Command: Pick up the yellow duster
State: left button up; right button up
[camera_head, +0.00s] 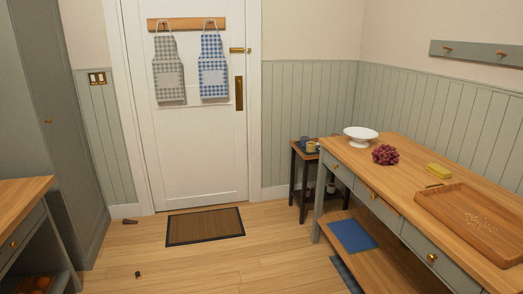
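A small yellow block-like thing (438,171) lies on the wooden top of the long counter at the right, towards the wall. It may be the yellow duster, but it is too small to be sure. Neither of my grippers is in view.
The counter (345,152) also bears a white stand (360,133), dark red grapes (385,154) and a wooden tray (475,219). A doormat (205,226) lies before the door. Two small dark things (130,221) (138,274) lie on the otherwise open floor.

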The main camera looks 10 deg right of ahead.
aim_at(434, 168)
jog(key=i+z, duration=0.25)
jog(key=i, duration=0.45)
jog(key=i+j+z, duration=0.15)
jog(key=i+z, duration=0.15)
jog(key=i, duration=0.4)
jog(key=i+z, duration=0.5)
jog(key=i+j+z, duration=0.25)
jog(key=i+z, duration=0.25)
jog(key=i+j+z, duration=0.8)
jog(key=j+z, duration=0.2)
